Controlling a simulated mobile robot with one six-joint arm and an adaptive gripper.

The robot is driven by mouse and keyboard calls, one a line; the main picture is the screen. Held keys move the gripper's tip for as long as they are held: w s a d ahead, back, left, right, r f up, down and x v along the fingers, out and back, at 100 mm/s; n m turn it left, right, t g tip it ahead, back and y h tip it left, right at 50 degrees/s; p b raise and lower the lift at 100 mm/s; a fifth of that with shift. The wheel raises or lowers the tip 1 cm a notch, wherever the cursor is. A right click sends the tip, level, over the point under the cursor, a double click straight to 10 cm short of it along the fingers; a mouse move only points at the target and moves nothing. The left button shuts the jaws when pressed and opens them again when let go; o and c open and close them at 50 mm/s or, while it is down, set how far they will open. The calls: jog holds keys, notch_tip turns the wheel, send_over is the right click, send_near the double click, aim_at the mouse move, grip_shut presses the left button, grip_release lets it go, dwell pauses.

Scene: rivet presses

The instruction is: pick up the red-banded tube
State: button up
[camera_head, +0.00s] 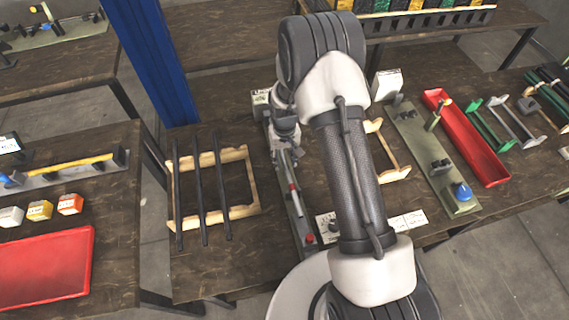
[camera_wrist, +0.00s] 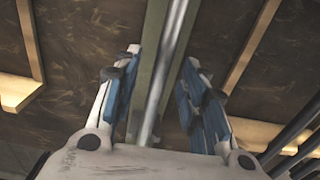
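A narrow press fixture (camera_head: 301,226) stands on the middle bench, partly hidden by my arm. A thin tube with a red part (camera_head: 294,191) lies along it. In the wrist view a shiny grey tube (camera_wrist: 172,50) runs lengthwise between the fingers over a grey-green base; no red band shows there. My gripper (camera_wrist: 161,60) is open, with one blue-padded finger on each side of the tube and gaps on both sides. In the head view my gripper (camera_head: 284,158) is above the fixture's far part, largely blocked by my wrist.
A wooden rack (camera_head: 252,190) with several dark rods (camera_head: 202,190) stands left of the fixture. Another wooden rack (camera_head: 393,174), a green-grey fixture with a blue knob (camera_head: 462,192) and a red tray (camera_head: 470,140) are to the right. A blue post (camera_head: 155,60) rises at the back left.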

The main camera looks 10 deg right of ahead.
jog(key=shift+c, duration=0.3)
grip_shut()
dwell(0.6)
